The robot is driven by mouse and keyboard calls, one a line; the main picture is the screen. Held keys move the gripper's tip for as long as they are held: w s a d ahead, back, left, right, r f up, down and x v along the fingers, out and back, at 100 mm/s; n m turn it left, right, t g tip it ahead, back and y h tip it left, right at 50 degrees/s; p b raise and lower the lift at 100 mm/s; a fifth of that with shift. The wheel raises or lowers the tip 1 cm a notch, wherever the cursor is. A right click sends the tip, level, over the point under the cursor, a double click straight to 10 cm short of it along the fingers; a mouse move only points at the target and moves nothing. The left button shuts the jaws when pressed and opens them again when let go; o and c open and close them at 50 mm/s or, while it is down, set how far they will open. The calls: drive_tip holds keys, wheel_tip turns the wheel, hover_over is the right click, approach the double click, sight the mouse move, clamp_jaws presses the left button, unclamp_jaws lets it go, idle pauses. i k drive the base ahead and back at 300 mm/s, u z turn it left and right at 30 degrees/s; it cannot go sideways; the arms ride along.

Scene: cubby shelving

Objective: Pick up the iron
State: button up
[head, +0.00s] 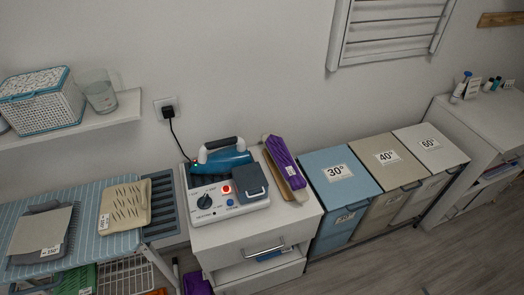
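A blue iron (226,160) with a dark handle and a white band stands at the back of a white iron station (231,211) with a dial and a red button. The station sits on top of a white drawer cabinet (243,243) against the wall. A dark grey block (250,182) on the station stands in front of the iron and hides part of it. A black cord (178,139) runs from the wall socket (167,107) down to the station. My gripper is not in view.
A purple item on a tan board (286,168) lies right of the station. Blue, beige and white lidded bins (341,173) stand further right. A striped ironing board (82,211) with folded cloths is at left. A wall shelf (70,127) holds a basket and glass. Floor is clear at lower right.

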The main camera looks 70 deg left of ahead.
sight(221, 162)
drive_tip(key=i, duration=0.65)
drive_tip(key=u, duration=4.75)
drive_tip(key=i, duration=1)
drive_tip(key=z, duration=0.05)
